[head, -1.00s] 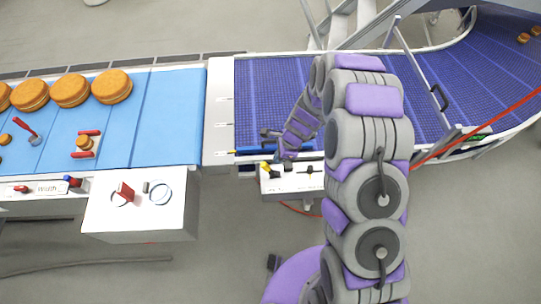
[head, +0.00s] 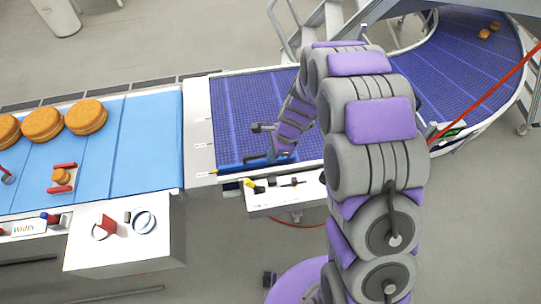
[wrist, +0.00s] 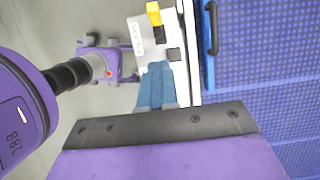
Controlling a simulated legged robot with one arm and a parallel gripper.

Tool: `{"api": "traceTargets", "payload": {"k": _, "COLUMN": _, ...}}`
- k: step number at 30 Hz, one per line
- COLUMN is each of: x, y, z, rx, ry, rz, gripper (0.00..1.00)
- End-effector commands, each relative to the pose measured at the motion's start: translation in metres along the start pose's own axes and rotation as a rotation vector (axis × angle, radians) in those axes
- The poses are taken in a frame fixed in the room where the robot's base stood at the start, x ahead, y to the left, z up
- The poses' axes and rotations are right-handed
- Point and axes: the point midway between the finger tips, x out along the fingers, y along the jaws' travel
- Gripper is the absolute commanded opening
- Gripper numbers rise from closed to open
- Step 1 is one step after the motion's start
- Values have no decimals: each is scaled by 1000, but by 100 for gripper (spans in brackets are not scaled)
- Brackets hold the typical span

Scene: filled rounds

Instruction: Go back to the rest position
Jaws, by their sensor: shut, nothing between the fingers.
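My gripper (head: 286,153) hangs at the end of my bent purple-and-grey arm, close to the near edge of the blue mesh conveyor (head: 245,105). In the wrist view its blue fingers (wrist: 155,72) are together with nothing between them. They overlap a white control box (wrist: 150,40) in that view. The same control box (head: 280,203) shows in the head view just below the gripper. I cannot tell how far the fingers are above it.
A blue belt (head: 145,140) at left carries large filled rounds (head: 86,117) and a small round (head: 61,176) between red guides. A white box (head: 120,245) stands in front. The mesh conveyor curves off to the right. A metal stair (head: 330,25) stands behind.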

Motion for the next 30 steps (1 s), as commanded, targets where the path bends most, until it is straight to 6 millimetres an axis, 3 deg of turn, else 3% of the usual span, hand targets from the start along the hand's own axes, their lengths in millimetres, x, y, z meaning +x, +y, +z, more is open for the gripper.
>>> {"api": "traceTargets", "payload": {"k": 11, "x": 0, "y": 0, "z": 2, "rx": -6, "ry": 3, "rz": 0, "gripper": 0}}
{"api": "traceTargets", "payload": {"k": 16, "x": -12, "y": 13, "z": -1, "rx": -91, "ry": 6, "rz": 2, "gripper": 0}}
{"api": "traceTargets", "payload": {"k": 23, "x": -46, "y": 58, "z": -9, "rx": -328, "ry": 21, "rz": 24, "gripper": 0}}
{"api": "traceTargets", "payload": {"k": 30, "x": -71, "y": 116, "z": -19, "rx": -575, "ry": 47, "rz": 64, "gripper": 0}}
